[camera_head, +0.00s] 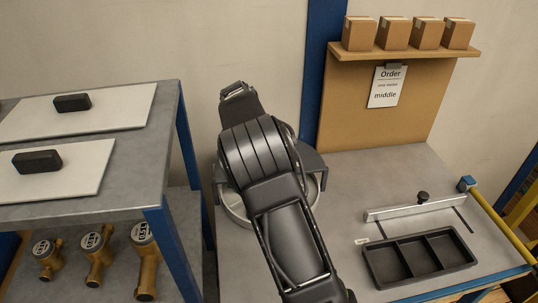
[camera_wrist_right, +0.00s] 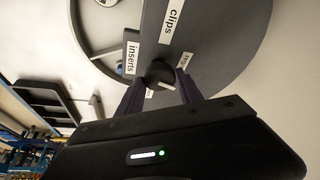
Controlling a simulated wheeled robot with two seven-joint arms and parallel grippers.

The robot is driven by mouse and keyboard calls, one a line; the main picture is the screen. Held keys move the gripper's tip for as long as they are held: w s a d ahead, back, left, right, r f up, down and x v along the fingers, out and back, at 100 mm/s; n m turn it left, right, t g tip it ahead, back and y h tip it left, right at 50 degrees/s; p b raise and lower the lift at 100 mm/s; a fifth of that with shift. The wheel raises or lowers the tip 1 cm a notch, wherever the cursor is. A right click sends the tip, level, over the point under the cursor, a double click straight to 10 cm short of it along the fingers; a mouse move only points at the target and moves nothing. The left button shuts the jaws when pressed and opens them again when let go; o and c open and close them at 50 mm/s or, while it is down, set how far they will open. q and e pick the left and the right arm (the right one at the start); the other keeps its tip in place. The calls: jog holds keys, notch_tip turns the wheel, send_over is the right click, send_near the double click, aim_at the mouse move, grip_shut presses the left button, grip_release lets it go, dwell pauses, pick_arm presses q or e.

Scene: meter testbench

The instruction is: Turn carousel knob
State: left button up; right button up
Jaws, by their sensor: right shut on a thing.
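The carousel (camera_head: 236,217) is a round turntable on the bench, mostly hidden under my right arm in the head view. In the right wrist view the carousel (camera_wrist_right: 222,60) shows dark walls and labels reading "clips" and "inserts"; a third label is partly hidden. Its dark central knob (camera_wrist_right: 158,72) is between the fingertips of my right gripper (camera_wrist_right: 160,86), which is shut on it. In the head view the knob and the fingers are hidden by my arm. My left gripper is not in view.
A black three-compartment tray (camera_head: 418,258) and a metal rail (camera_head: 405,212) are on the right of the bench. A board carries an order sheet (camera_head: 387,87) reading "middle" and a shelf of boxes (camera_head: 410,33). A grey rack (camera_head: 70,215) with brass meters (camera_head: 97,255) stands left.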

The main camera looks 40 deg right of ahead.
jog(key=m+g, duration=0.1)
jog(key=m, duration=0.1)
jog(key=m+g, duration=0.1)
jog(key=m, duration=0.2)
jog(key=shift+w+y, duration=0.15)
jog(key=shift+y, duration=0.15)
dwell(0.4)
jog(key=o, duration=1.3)
jog(key=shift+o, duration=0.2)
